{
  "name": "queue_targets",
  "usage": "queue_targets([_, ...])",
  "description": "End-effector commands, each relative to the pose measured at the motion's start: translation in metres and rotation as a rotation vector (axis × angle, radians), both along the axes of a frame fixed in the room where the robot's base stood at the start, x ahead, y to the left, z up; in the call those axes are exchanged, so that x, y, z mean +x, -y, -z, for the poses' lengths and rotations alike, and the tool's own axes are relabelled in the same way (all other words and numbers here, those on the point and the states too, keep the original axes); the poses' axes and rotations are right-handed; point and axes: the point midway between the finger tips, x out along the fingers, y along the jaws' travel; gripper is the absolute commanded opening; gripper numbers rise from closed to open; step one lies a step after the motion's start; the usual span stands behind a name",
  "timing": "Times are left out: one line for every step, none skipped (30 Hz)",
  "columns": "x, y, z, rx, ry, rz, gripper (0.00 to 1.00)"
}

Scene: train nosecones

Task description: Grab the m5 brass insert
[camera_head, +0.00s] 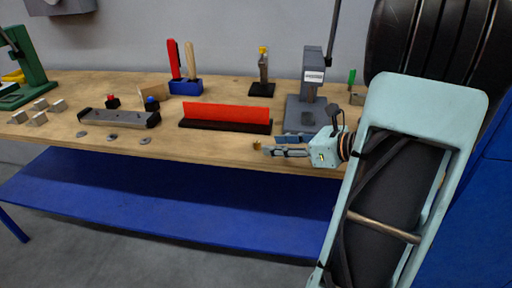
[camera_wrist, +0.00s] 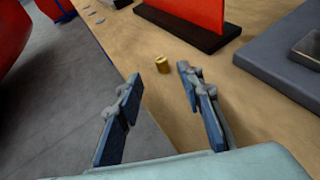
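The brass insert (camera_head: 257,145) is a small gold cylinder standing on the wooden workbench near its front edge. It also shows in the wrist view (camera_wrist: 162,65), beyond my fingertips and between their lines, a little nearer the right finger. My gripper (camera_head: 267,150) is open and empty, with its two fingers apart and pointing at the insert from the right in the head view. In the wrist view my gripper (camera_wrist: 158,78) has the left finger over the bench's front edge and the right finger over the wood. The insert appears clear of both fingers.
A red plate in a dark base (camera_head: 225,125) stands behind the insert. A grey press (camera_head: 305,112) stands behind my gripper. A grey bar fixture (camera_head: 118,118) and several washers (camera_head: 145,140) lie to the left. Wood around the insert is clear.

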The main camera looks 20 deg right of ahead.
Motion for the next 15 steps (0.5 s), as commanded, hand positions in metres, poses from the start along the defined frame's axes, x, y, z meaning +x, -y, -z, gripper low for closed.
queue_targets([0.004,-0.003,0.003,0.0,0.0,-0.003,0.35])
queue_targets([0.006,-0.004,0.003,0.0,-0.001,-0.003,0.35])
queue_targets([0.007,-0.005,0.004,-0.001,-0.001,-0.002,0.35])
queue_targets([0.008,-0.005,0.005,-0.001,-0.001,-0.001,0.35])
queue_targets([0.01,-0.005,0.005,-0.001,-0.001,-0.001,0.35])
queue_targets([0.012,-0.006,0.006,-0.001,-0.001,-0.001,0.35])
queue_targets([0.014,-0.007,0.007,-0.001,-0.001,-0.002,0.35])
queue_targets([0.016,-0.008,0.008,-0.001,-0.001,-0.002,0.35])
queue_targets([0.02,-0.011,0.01,-0.001,-0.001,-0.004,0.35])
queue_targets([0.024,-0.013,0.012,-0.001,-0.002,-0.004,0.35])
queue_targets([0.028,-0.014,0.013,-0.001,-0.001,-0.004,0.35])
queue_targets([0.034,-0.017,0.015,-0.002,0.0,-0.005,0.35])
queue_targets([0.038,-0.019,0.017,-0.002,0.0,-0.006,0.35])
queue_targets([0.042,-0.021,0.018,-0.002,-0.001,-0.005,0.35])
queue_targets([0.046,-0.023,0.02,-0.002,0.0,-0.004,0.35])
